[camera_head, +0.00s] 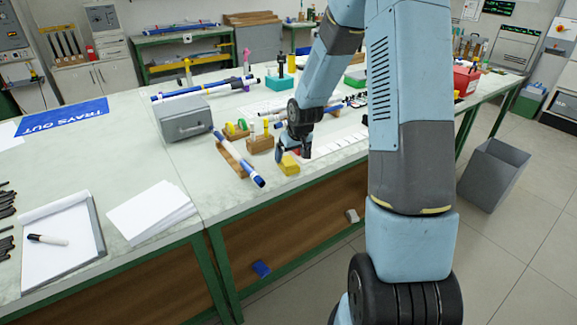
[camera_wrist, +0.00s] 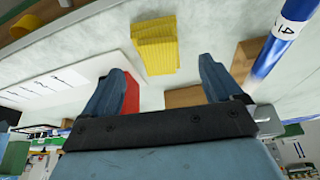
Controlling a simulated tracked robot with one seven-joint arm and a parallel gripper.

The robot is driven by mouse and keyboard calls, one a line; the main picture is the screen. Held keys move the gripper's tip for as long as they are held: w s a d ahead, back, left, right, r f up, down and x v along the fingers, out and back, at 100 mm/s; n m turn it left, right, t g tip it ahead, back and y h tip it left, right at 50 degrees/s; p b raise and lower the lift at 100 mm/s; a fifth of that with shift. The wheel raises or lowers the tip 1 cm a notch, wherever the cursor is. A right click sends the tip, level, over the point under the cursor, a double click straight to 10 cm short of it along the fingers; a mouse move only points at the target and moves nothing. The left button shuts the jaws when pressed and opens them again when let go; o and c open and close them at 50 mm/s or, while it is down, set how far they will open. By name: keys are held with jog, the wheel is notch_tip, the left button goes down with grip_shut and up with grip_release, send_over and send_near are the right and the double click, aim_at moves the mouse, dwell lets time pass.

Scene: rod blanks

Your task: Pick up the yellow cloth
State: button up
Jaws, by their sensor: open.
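The yellow cloth (camera_head: 289,165) is a small folded block lying on the pale worktop near its front edge, in the head view. In the wrist view the yellow cloth (camera_wrist: 155,45) lies beyond the fingertips, roughly midway between them, and shows ridged sides. My gripper (camera_head: 293,152) is just above and behind the cloth in the head view. In the wrist view my gripper (camera_wrist: 160,85) has its two fingers wide apart with nothing between them. The cloth is apart from both fingers as far as I can see.
A blue and white rod (camera_head: 238,158) rests on a wooden holder left of the cloth. A wooden block (camera_head: 260,144) is close behind. A red item (camera_wrist: 131,95) shows by one finger. A white sheet (camera_wrist: 60,75) lies beside the cloth. A grey box (camera_head: 184,119) stands further left.

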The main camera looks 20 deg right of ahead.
aim_at(289, 161)
jog(key=shift+x, duration=2.65)
jog(key=shift+d, duration=0.1)
jog(key=c, duration=1.1)
jog(key=shift+c, duration=0.2)
jog(key=shift+r, duration=0.1)
